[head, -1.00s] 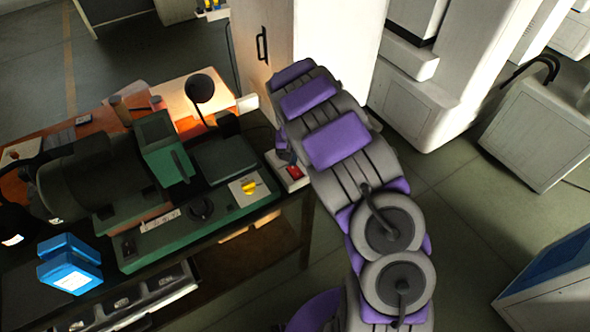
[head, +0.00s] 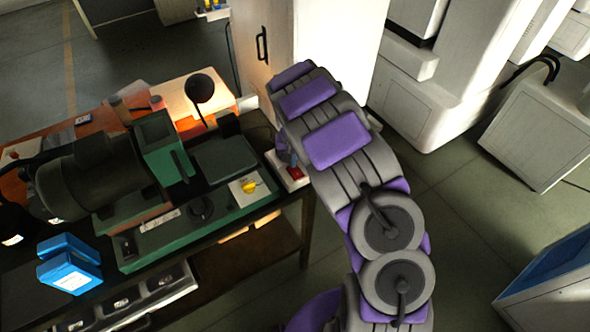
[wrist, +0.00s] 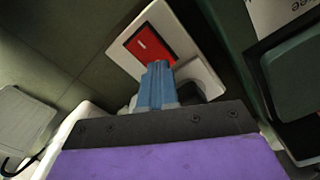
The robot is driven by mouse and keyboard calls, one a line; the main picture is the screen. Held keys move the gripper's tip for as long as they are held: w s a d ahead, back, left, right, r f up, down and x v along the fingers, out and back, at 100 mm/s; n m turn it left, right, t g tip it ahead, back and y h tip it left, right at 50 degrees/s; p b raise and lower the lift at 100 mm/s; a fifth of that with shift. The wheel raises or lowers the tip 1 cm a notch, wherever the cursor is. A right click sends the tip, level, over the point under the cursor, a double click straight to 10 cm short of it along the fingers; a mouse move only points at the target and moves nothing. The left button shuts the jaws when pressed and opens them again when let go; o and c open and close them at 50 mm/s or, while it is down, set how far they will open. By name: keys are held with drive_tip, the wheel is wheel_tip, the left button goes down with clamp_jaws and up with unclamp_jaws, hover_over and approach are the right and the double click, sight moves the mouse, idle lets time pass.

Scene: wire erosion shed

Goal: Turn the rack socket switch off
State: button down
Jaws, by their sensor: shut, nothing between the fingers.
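The rack socket switch is a red rocker (wrist: 150,45) with a white line mark, set in a white plate (wrist: 196,75) in the wrist view. In the head view the red rocker (head: 295,173) shows on the white socket box (head: 284,182) at the right end of the bench. My gripper (wrist: 157,68) is shut and empty, with its blue fingertips at the near edge of the red rocker. I cannot tell whether they touch it. In the head view my gripper is mostly hidden beside my arm, just behind the box.
A green machine (head: 160,150) with a yellow knob (head: 249,186) stands left of the box. A dark lamp (head: 200,89) rises behind it. Blue boxes (head: 70,264) sit at the bench's front left. A white cabinet (head: 335,45) stands behind my arm.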

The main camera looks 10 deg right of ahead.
drive_tip(key=shift+f, duration=0.5)
idle(0.3)
drive_tip(key=shift+r+p, duration=0.55)
drive_tip(key=shift+r, duration=3)
